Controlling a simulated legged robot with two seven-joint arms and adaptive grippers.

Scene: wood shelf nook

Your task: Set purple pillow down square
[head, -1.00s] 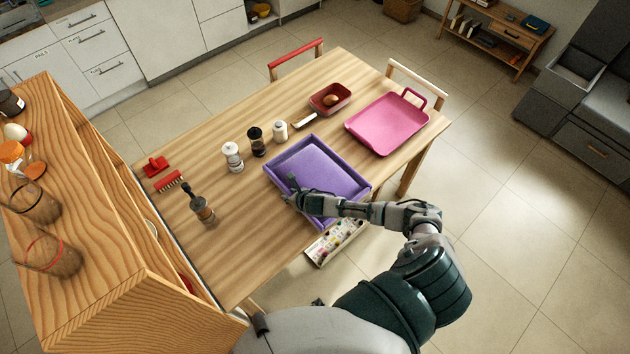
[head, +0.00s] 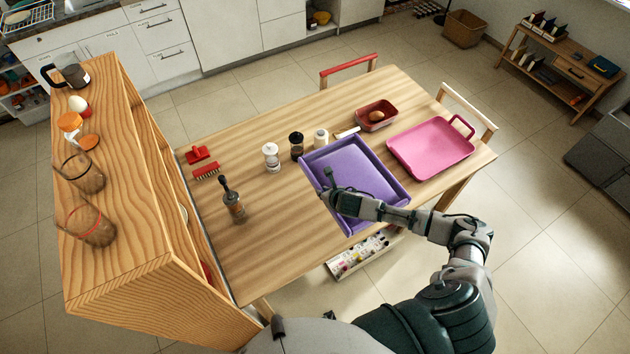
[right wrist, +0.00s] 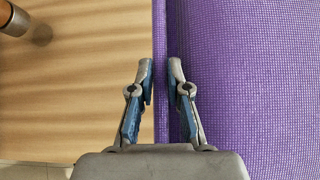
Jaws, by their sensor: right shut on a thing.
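A purple tray (head: 308,182) with raised walls lies over the table's near right part in the head view. A purple pillow (head: 360,166) with a woven surface fills it and also shows in the right wrist view (right wrist: 250,90). My right gripper (head: 328,191) is at the tray's near left side. In the right wrist view, its fingers (right wrist: 161,75) are shut on the tray's thin wall (right wrist: 160,30), one on each side. I cannot tell whether the tray touches the table. My left gripper is not in view.
A white shaker (head: 271,158), dark grinder (head: 297,146) and white jar (head: 321,138) stand close behind the tray. A pink tray (head: 430,148) and red dish (head: 376,114) are to the right. A wooden shelf (head: 140,215) borders the left.

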